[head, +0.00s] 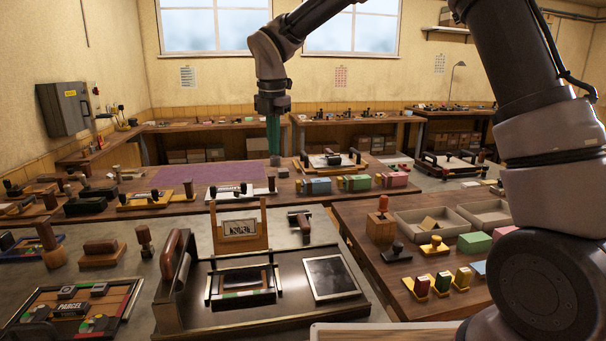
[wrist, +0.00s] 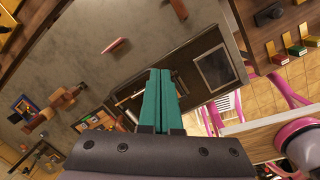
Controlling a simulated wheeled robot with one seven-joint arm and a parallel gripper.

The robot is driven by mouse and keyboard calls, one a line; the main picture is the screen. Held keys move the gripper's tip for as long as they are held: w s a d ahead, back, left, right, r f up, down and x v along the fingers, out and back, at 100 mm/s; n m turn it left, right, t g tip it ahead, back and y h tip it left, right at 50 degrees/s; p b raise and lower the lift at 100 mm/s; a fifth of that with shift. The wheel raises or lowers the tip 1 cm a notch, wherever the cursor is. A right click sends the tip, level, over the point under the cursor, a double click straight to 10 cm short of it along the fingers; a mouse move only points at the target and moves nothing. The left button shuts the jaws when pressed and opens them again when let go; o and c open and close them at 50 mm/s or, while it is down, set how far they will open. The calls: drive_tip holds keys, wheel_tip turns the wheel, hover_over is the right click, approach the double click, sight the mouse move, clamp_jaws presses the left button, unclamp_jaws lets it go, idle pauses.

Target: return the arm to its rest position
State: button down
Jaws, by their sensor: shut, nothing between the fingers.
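My gripper (head: 273,152) has green fingers that point straight down, and it hangs in the air over the work area in the head view. In the wrist view the two green fingers (wrist: 161,75) lie side by side, shut, with nothing between them. My arm reaches in from the right side of the head view, arches over at the top and comes down to the gripper.
The cam press (head: 345,310) with its brown-handled lever (head: 171,254) stands at the front centre. A tray with a PARCEL stamp (head: 128,318) is at the left. Grey bins (head: 409,233) and several small stamps sit on the right table. Benches with more stamps line the back.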

drive_tip(key=s+d+r+m+t, duration=0.1)
drive_tip(key=s+d+r+m, duration=0.15)
drive_tip(key=d+m, duration=0.4)
drive_tip(key=s+d+r+m+t, duration=0.1)
drive_tip(key=s+d+r+m, duration=0.1)
drive_tip(key=d+r+m, duration=0.45)
drive_tip(key=s+d+r+m, duration=0.1)
drive_tip(key=s+d+m, duration=0.25)
drive_tip(key=d, duration=0.45)
drive_tip(key=s+d+m+t+y, duration=0.1)
drive_tip(key=s+d+m+t, duration=0.2)
drive_tip(key=s+d+m, duration=0.9)
drive_tip(key=d+m, duration=0.1)
drive_tip(key=m, duration=0.5)
drive_tip(key=shift+s+r+t+y, duration=0.15)
drive_tip(key=shift+r+t+y, duration=0.2)
drive_tip(key=shift+t+y, duration=0.05)
